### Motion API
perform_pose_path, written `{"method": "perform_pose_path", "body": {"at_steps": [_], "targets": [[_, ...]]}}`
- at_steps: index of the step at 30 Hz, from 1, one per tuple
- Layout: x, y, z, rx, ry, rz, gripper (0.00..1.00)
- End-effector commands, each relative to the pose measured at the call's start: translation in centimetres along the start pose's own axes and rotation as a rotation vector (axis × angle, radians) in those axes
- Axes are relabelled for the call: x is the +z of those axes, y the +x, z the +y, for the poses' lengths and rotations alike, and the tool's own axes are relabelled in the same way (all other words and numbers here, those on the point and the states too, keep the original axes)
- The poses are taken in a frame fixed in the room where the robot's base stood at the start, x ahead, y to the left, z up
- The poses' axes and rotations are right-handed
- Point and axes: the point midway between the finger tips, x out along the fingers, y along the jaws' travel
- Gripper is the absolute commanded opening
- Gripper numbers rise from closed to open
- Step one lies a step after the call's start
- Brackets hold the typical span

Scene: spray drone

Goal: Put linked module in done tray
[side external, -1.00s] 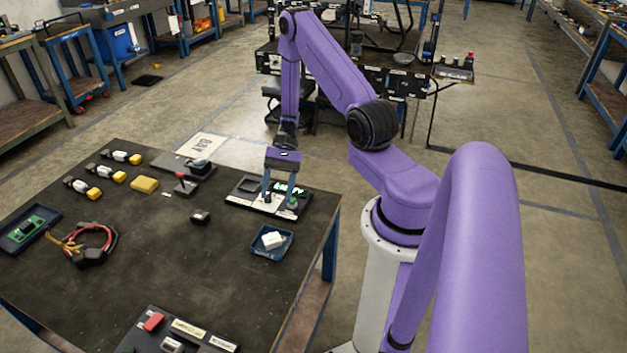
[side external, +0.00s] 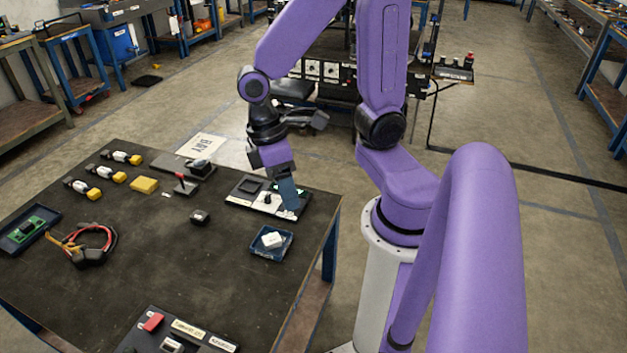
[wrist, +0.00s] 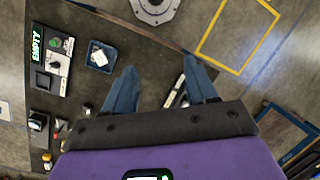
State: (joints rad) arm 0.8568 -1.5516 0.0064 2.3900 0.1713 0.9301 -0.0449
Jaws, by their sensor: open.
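A small white module (side external: 272,239) lies in a small blue tray (side external: 257,252) near the table's right edge. The module (wrist: 99,57) and the tray (wrist: 91,67) also show in the wrist view, left of my fingers. No readable label on this tray shows. My gripper (side external: 290,207) is tilted over the right end of the black and white dock (side external: 240,199), just behind the tray, and hides part of it. The dock's display (wrist: 38,43) reads EMPTY in green.
A second blue tray (side external: 12,245) with a green board (side external: 29,229) stands at the far left. A cable loop (side external: 95,250), a yellow block (side external: 144,185), several white-and-yellow connectors and a small black block (side external: 200,217) lie around. A labelled panel (side external: 150,340) is at the front. The table's middle is mostly clear.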

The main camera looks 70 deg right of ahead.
Motion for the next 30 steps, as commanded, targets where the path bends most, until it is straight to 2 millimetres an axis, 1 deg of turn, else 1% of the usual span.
{"method": "perform_pose_path", "body": {"at_steps": [1, 6, 9, 12, 16, 30], "targets": [[0.8, -0.5, -1.0, 0.031, -0.085, 0.032, 0.57], [3.0, -1.5, -3.1, 0.111, -0.311, 0.117, 0.57], [3.9, -1.8, -3.8, 0.139, -0.402, 0.153, 0.57], [4.4, -1.9, -4.2, 0.153, -0.454, 0.174, 0.57], [4.6, -2.0, -4.3, 0.160, -0.477, 0.184, 0.57], [4.6, -2.0, -4.3, 0.159, -0.475, 0.182, 0.57]]}}
